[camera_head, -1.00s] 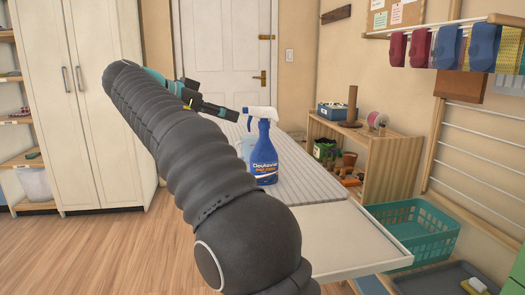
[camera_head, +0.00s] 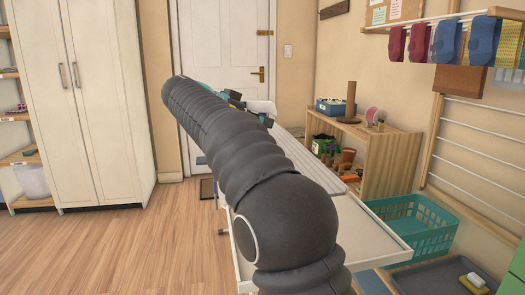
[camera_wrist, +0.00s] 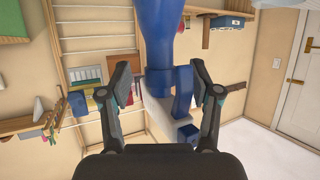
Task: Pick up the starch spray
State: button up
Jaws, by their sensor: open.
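The starch spray is a blue bottle with a white spray head. In the head view only its white head (camera_head: 262,107) shows beyond my arm; its body is hidden behind the arm. In the wrist view the blue bottle (camera_wrist: 160,40) appears upside down, with its blue collar and trigger between the fingers of my gripper (camera_wrist: 160,80). The fingers are spread, one on each side, with visible gaps to the bottle. In the head view my gripper is mostly hidden behind my arm.
The bottle's table (camera_head: 372,240) has a pale slatted top and runs under my arm. A teal basket (camera_head: 432,236) and a wooden shelf (camera_head: 392,165) with boxes and pots stand to the right. A white cabinet (camera_head: 100,165) and open floor are at left.

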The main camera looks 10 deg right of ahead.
jog(key=shift+x, duration=0.9)
grip_shut()
jog(key=shift+r, duration=0.1)
